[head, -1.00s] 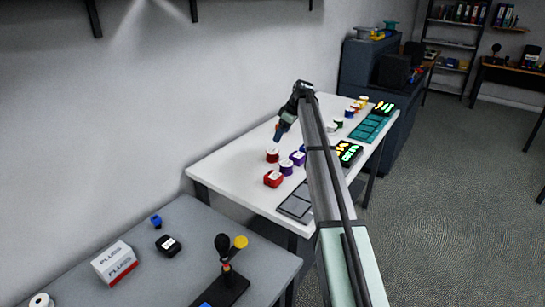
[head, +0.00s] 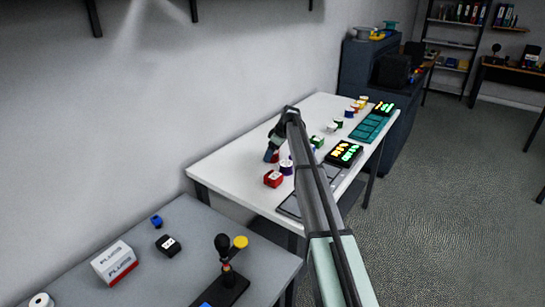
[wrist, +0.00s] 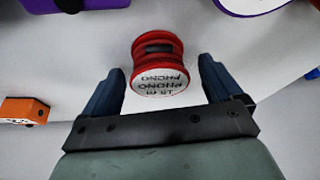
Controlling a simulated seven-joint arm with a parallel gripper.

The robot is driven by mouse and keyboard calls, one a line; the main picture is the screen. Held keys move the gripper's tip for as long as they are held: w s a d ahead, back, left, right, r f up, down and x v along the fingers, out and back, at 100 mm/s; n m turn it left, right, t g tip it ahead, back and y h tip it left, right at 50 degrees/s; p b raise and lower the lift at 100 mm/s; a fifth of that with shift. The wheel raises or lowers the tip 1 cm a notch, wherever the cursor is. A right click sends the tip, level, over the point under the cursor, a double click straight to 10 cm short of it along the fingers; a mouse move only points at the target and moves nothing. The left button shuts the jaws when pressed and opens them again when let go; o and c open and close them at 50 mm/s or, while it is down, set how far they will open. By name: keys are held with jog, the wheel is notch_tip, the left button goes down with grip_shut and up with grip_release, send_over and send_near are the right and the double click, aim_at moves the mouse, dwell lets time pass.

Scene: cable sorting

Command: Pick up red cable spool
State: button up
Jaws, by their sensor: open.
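The red cable spool (wrist: 158,48) stands on the white table (head: 225,165), its white label lettered PHONO. In the wrist view it sits between the tips of my gripper (wrist: 161,66), with a gap on each side. My gripper is open and empty. In the head view my gripper (head: 271,155) is low over the table, and it hides most of the spool. Only a sliver of red shows beside the fingers.
A red block-like item (head: 273,179) and a purple spool (head: 286,168) stand close by. The wrist view shows an orange block (wrist: 24,111) at left and purple things at the top. Black trays with glowing items (head: 344,152) lie to the right.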

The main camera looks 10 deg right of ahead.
jog(key=shift+f, duration=0.15)
jog(key=c, duration=1)
jog(key=shift+c, duration=0.8)
